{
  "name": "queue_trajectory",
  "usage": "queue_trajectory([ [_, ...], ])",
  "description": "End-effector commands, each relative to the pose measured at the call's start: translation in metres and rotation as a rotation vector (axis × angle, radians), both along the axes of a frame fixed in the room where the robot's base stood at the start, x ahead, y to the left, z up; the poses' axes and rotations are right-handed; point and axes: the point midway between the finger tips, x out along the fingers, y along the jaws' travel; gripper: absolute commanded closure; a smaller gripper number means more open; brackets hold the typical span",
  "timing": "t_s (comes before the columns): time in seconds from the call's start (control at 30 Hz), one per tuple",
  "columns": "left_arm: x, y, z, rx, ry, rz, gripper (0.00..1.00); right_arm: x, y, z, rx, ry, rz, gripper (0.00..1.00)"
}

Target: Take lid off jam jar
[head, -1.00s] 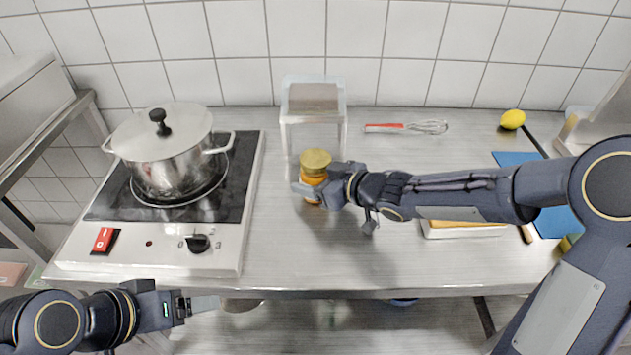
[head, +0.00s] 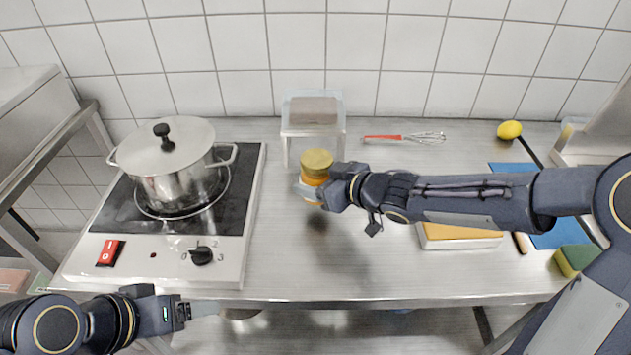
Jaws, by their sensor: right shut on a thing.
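The jam jar (head: 312,193) has an orange body and a round gold lid (head: 317,160), which is on top of it. My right gripper (head: 309,193) is shut around the jar's body from the right, below the lid. The jar is upright and seems to be a little above the counter, with a dark shadow below it. The gripper hides part of its body. My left gripper (head: 208,308) is at the lower left, in front of the counter's edge and apart from the jar. Its fingers show edge-on, so I cannot tell their opening.
A clear container (head: 313,125) stands just behind the jar. A hob (head: 225,255) with a lidded pot (head: 178,185) is on the left. A whisk (head: 405,137), a lemon (head: 509,130), a yellow-topped tray (head: 460,236) and a sponge (head: 575,259) are on the right. The counter's front middle is clear.

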Motion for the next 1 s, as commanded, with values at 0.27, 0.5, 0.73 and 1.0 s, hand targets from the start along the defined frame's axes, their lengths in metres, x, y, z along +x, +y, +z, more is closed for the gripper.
queue_trajectory([
  [0.27,0.000,0.000,0.033,0.000,0.000,0.000,0.22,-0.058,-0.012,0.061,0.000,-0.007,0.000,0.78],
  [0.5,0.000,0.000,0.049,0.000,0.000,0.000,0.22,-0.105,-0.021,0.081,0.000,-0.005,0.001,0.78],
  [0.73,0.000,0.000,0.056,0.000,0.000,0.000,0.22,-0.124,-0.024,0.087,0.001,-0.003,0.001,0.78],
  [1.0,0.000,0.000,0.056,0.000,0.000,0.000,0.22,-0.127,-0.025,0.086,0.001,-0.002,0.001,0.78],
])
